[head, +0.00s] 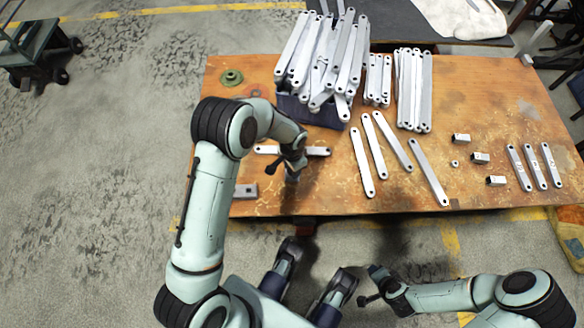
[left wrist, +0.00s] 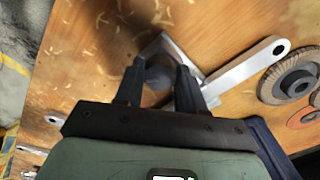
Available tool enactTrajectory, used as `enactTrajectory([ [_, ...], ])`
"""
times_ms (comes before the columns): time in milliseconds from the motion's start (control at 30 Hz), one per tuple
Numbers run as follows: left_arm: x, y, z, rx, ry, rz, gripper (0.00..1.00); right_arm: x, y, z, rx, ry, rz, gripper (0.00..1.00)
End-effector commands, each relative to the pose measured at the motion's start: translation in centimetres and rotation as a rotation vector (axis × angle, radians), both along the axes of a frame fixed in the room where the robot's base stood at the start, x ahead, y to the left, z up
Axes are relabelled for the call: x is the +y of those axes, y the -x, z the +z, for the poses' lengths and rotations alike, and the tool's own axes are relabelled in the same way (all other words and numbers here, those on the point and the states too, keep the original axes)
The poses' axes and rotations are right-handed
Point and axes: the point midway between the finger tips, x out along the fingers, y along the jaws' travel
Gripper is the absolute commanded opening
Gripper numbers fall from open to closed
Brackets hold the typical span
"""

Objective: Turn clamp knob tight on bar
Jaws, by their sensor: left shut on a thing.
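My left gripper (head: 292,178) reaches down over the front left part of the table. In the left wrist view its two fingers (left wrist: 159,85) are shut on the round grey knob (left wrist: 160,74), one on each side. A light metal clamp part (left wrist: 168,46) shows just beyond the knob. A pale flat bar (left wrist: 250,64) with a hole at its end runs off to the right from there. In the head view the bar's end (head: 319,151) shows right of the gripper; the arm hides the knob. My right gripper (head: 375,274) hangs over the floor, away from the table, its fingers too small to judge.
A dark bin (head: 318,114) heaped with pale bars stands behind the left gripper. More bars (head: 413,90) lie to its right. Small metal pieces (head: 461,138) lie at the right.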

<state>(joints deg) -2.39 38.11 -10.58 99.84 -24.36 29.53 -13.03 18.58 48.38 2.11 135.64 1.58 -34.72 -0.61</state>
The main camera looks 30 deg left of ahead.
Motion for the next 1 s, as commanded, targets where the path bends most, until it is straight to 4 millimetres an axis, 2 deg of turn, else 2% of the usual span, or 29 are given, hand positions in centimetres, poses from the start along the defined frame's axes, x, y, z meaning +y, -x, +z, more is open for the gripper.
enactTrajectory([
  [300, 0.1, 0.0, 0.1, 0.0, 0.0, -0.63, 0.08, 0.0, 0.0, 0.5, -0.002, 0.0, 0.0, 0.43],
  [500, 0.1, 0.0, 0.1, 0.0, 0.0, -0.961, 0.08, 0.0, 0.0, 1.2, -0.005, 0.0, 0.0, 0.43],
  [533, 0.1, 0.0, 0.1, -0.001, -0.001, -0.977, 0.42, 0.0, 0.0, 1.2, -0.005, 0.0, 0.0, 0.43],
  [567, 0.1, 0.0, 0.1, -0.001, -0.001, -0.972, 0.52, 0.0, 0.0, 1.1, -0.004, 0.0, 0.001, 0.43],
  [600, 0.0, 0.0, 0.0, -0.001, -0.001, -0.97, 0.56, 0.0, 0.0, 1.1, -0.004, 0.0, 0.001, 0.43],
  [1000, 0.0, 0.0, 0.0, 0.0, 0.0, -0.965, 0.56, 0.0, 0.0, 1.1, -0.004, 0.0, 0.001, 0.43],
])
